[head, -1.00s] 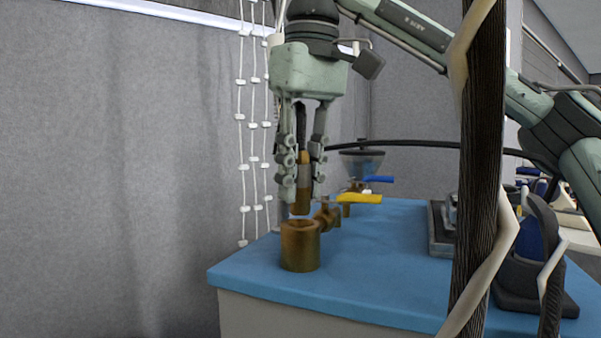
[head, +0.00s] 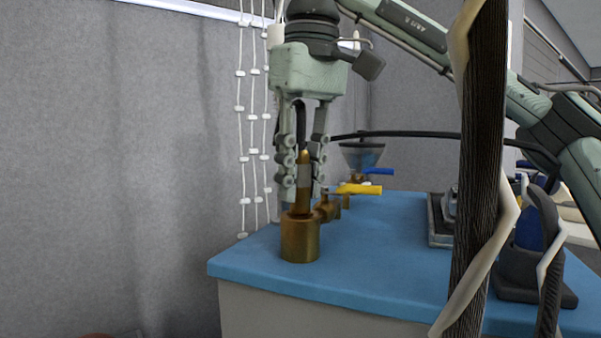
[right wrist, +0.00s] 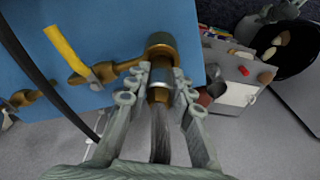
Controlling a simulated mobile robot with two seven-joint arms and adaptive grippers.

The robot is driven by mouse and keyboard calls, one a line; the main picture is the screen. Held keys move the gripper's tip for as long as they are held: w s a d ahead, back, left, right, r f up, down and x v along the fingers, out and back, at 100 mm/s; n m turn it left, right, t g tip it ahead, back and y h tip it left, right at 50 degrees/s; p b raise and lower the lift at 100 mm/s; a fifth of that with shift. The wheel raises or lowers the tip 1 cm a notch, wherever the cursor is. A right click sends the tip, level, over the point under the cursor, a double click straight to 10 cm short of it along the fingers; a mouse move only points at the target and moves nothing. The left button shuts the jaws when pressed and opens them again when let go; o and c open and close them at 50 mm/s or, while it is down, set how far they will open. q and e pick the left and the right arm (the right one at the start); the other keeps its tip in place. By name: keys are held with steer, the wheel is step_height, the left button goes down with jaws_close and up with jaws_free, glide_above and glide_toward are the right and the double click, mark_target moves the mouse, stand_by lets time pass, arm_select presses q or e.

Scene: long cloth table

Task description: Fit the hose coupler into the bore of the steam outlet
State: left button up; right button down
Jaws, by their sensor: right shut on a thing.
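The steam outlet is an upright brass cylinder (head: 300,240) with an open top, near the left corner of the blue table; it also shows in the right wrist view (right wrist: 160,44). The hose coupler (head: 303,178) is a slim brass piece with a grey band, held upright. My right gripper (head: 303,190) is above the outlet, shut on the coupler, which also shows between the fingers in the right wrist view (right wrist: 158,95). The coupler's lower end meets the outlet's mouth and seems to be just inside; how deep is hidden. My left gripper is not in view.
A brass side pipe with a yellow valve handle (head: 358,189) is beside the outlet. A blue handle (head: 378,171) and a funnel-like vessel (head: 362,157) are behind it. A black hose (head: 415,134) arches across the back. The blue table (head: 385,235) is clear in the middle.

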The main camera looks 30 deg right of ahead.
steer(key=shift+f+b, duration=0.5)
steer(key=shift+f, duration=0.45)
steer(key=c, duration=1.2)
jaws_free()
steer(key=shift+r, duration=0.1)
steer(key=r, duration=0.4)
steer(key=s+r, duration=0.1)
steer(key=r, duration=0.6)
steer(key=shift+s+d+r, duration=0.15)
steer(key=shift+s+r, duration=0.1)
steer(key=shift+r, duration=0.1)
